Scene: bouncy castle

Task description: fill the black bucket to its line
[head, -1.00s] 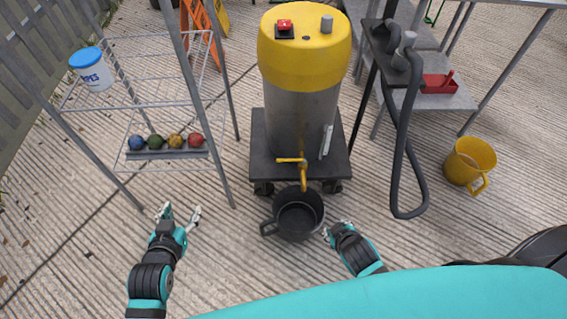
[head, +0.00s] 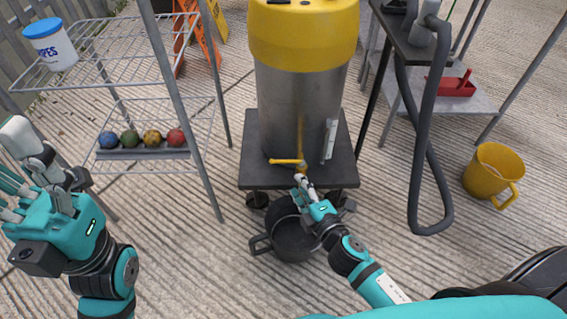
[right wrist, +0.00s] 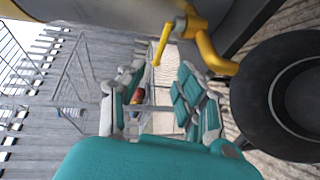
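The black bucket (head: 285,243) stands on the ground under the yellow tap (head: 287,161) of the steel tank (head: 290,110). My right gripper (head: 302,184) is over the bucket's rim, just below the tap. In the right wrist view its fingers (right wrist: 158,92) are spread with nothing between them, and the yellow lever and spout (right wrist: 210,55) are just beyond them. The bucket (right wrist: 250,108) shows at the right there. Its fill line and any liquid inside cannot be made out. My left gripper (head: 38,165) is raised at the far left, open and empty.
A wire rack (head: 180,104) with several coloured balls and a wipes tub (head: 50,45) stands left. A black hose (head: 420,190) hangs right of the tank. A yellow jug (head: 492,172) stands on the ground at right. The tank sits on a wheeled base (head: 250,170).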

